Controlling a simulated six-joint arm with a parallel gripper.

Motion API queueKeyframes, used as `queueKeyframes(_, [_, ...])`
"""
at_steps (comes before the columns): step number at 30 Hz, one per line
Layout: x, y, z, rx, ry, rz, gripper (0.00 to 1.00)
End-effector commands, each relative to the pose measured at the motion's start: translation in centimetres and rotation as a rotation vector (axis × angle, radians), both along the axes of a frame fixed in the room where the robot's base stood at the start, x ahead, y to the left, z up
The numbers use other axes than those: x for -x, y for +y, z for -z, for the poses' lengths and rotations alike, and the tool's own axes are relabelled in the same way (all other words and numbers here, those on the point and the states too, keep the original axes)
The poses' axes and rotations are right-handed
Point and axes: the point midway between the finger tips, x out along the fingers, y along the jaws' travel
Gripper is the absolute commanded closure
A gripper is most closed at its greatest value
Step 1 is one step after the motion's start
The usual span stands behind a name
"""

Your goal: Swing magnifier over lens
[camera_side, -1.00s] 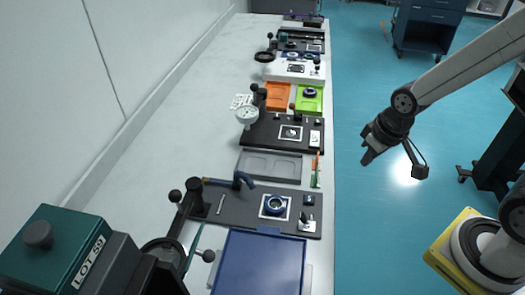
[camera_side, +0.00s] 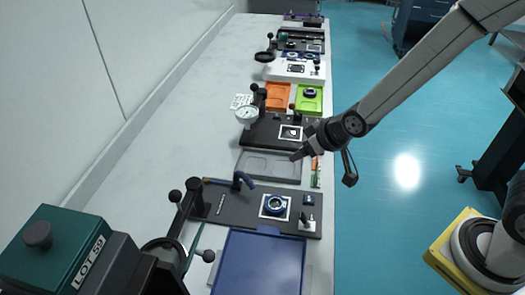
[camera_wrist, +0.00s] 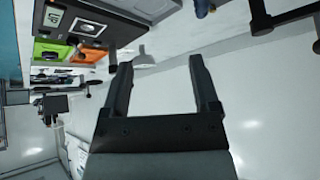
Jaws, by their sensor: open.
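A round dark-rimmed magnifier (camera_side: 163,252) is at the lower left of the side view, on an arm joined to a black post (camera_side: 194,198). It hangs off to the left of the near black plate (camera_side: 240,207), apart from the lens. A ball knob (camera_side: 208,256) is beside the magnifier ring. My gripper (camera_side: 297,155) is above the grey tray, beyond the near plate. In the wrist view my gripper (camera_wrist: 161,62) is open, with nothing between its fingers.
The grey tray (camera_side: 270,166) lies beyond the near plate. A blue curved handle (camera_side: 242,180) rises from that plate's far edge. A blue board (camera_side: 262,262) lies in front. The left bench strip is clear.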

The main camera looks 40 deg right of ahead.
Motion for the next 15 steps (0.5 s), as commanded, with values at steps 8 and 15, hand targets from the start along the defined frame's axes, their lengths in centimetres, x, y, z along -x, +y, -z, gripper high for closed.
queueKeyframes(8, [-4.3, 7.5, 1.1, -0.089, -0.24, -0.089, 0.22])
queueKeyframes(15, [-5.9, 14.1, 1.9, -0.189, -0.441, -0.163, 0.22])
